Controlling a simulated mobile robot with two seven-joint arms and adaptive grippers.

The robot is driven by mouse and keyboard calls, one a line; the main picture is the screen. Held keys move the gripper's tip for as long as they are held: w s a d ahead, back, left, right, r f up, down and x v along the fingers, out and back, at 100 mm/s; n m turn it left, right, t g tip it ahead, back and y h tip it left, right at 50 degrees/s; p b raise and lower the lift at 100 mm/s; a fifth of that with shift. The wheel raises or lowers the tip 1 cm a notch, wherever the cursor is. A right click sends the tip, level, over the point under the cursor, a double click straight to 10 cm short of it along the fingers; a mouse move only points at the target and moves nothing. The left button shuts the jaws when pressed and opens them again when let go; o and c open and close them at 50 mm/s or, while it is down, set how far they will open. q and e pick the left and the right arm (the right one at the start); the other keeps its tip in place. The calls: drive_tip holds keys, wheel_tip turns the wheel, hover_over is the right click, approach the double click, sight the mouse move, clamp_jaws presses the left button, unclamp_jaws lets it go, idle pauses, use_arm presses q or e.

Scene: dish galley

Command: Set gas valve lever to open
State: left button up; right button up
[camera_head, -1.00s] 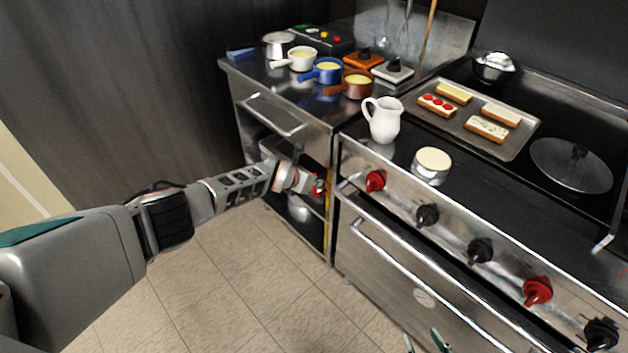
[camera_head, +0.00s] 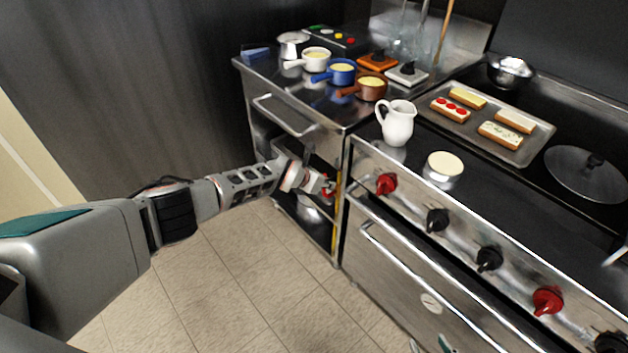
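The red gas valve lever (camera_head: 327,192) shows small beside the upright yellow gas pipe (camera_head: 335,234), in the gap between the counter unit and the range. The fingertips overlap the red in the picture. I cannot tell whether they touch or hold it, or how the lever is turned.
The range front (camera_head: 430,215) with red and black knobs is close on the right, its oven handle (camera_head: 420,275) projecting. The counter unit (camera_head: 300,118) stands behind, with an open shelf below. A white jug (camera_head: 397,124) sits near the range edge. Floor in front is clear.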

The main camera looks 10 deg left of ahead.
use_arm(q)
drive_tip(key=v, duration=1.1)
drive_tip(key=shift+s, duration=0.25)
idle(0.3)
